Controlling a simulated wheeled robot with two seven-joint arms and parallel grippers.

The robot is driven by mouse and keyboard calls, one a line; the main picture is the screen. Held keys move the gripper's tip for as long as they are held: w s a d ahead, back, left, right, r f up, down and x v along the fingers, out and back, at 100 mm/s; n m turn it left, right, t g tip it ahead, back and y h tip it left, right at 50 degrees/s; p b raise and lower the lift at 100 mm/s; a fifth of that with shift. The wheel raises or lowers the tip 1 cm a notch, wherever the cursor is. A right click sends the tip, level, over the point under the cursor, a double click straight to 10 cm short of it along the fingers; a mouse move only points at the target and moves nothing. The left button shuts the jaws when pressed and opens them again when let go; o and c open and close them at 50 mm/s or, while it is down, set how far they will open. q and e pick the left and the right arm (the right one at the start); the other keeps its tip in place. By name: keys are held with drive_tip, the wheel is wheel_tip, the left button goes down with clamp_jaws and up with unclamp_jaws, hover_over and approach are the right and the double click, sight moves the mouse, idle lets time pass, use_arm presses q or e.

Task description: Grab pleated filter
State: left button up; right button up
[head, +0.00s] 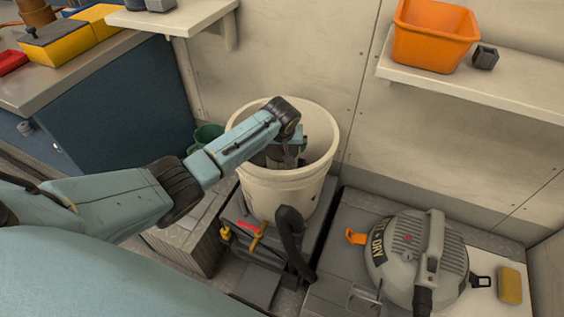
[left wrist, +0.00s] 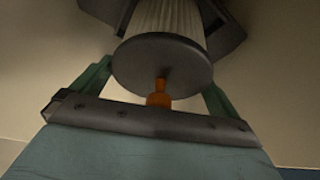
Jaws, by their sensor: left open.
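The pleated filter (left wrist: 168,22) shows in the left wrist view, with pale pleats, a dark round end plate and an orange knob under the plate. My left gripper (left wrist: 163,58) is open, with its green fingers on either side of the filter; I cannot tell whether they touch it. In the head view my left gripper (head: 284,152) reaches down inside the cream bucket-like drum (head: 285,192). The filter is mostly hidden there by the arm and the rim. My right gripper is in neither view.
A grey vacuum head (head: 405,255) lies right of the drum, near a yellow sponge (head: 510,285). A black hose (head: 292,240) hangs at the drum's front. An orange bin (head: 433,38) stands on the right shelf (head: 470,88). A workbench (head: 60,85) is at the left.

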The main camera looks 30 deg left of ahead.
use_arm(q)
drive_tip(key=c, duration=1.1)
drive_tip(key=shift+o, duration=0.2)
drive_tip(key=shift+r, duration=0.1)
